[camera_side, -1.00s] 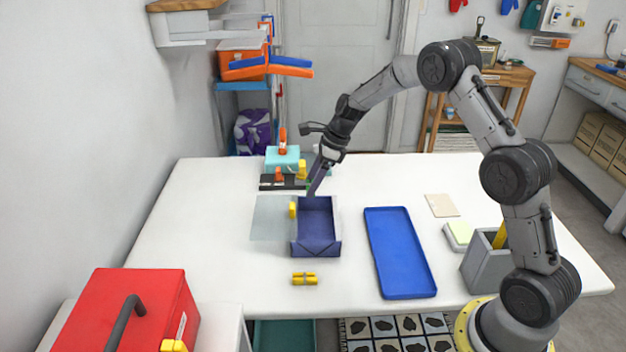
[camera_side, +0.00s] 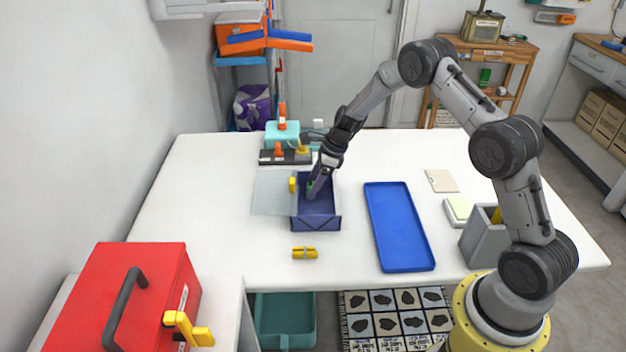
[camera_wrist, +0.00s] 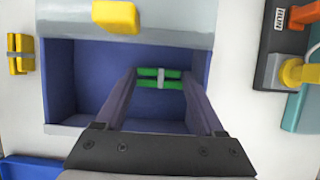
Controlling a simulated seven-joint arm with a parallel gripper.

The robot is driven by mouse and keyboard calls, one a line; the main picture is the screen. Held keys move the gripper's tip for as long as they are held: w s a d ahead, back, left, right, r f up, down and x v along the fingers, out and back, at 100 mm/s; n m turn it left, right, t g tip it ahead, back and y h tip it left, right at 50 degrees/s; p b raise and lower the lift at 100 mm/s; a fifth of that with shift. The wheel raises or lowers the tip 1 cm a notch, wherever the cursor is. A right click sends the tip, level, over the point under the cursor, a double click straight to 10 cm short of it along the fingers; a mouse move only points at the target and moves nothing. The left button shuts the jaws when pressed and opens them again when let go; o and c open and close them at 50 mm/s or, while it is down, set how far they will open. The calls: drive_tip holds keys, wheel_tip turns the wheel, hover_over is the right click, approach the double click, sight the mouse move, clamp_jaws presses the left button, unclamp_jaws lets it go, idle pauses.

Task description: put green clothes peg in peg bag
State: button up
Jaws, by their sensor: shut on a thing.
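The green clothes peg (camera_wrist: 146,73) lies between my fingertips in the wrist view. My gripper (camera_wrist: 158,78) is shut on it. The peg bag is a dark blue open box with its front wall (camera_side: 316,223) towards the side camera; its inside (camera_wrist: 70,85) shows in the wrist view. In the side view my gripper (camera_side: 312,192) reaches down into the bag's opening, near its left side.
A yellow clip (camera_side: 292,185) sits at the bag's left edge by a pale grey sheet (camera_side: 270,195). Yellow pegs (camera_side: 305,253) lie in front of the bag. A blue tray (camera_side: 400,228) is to the right. A dark strip with tools (camera_side: 285,157) stands behind.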

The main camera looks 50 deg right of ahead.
drive_tip(key=o, duration=1.3)
